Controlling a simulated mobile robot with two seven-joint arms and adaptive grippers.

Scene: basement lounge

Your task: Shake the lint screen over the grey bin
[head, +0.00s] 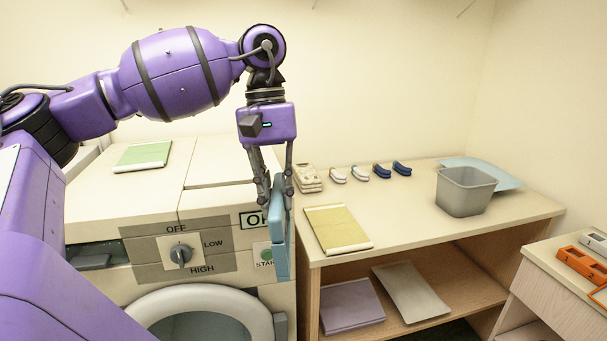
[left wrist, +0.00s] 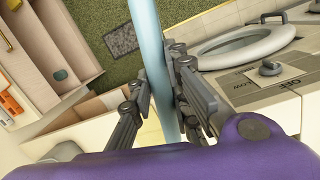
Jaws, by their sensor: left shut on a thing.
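My left gripper (head: 277,200) is shut on a light-blue flat piece, which I take to be the lint screen (head: 279,248). It hangs upright and nearly edge-on in front of the dryer's right side. In the left wrist view the lint screen (left wrist: 148,35) runs as a narrow blue strip between the fingers of my left gripper (left wrist: 160,95). The grey bin (head: 465,192) stands upright on the counter, well to the right of the gripper. Its inside floor is mostly hidden. My right gripper is not in view.
The dryer (head: 215,208) has a knob (head: 180,255) and a round door. Orange items (head: 582,262) lie at the far right.

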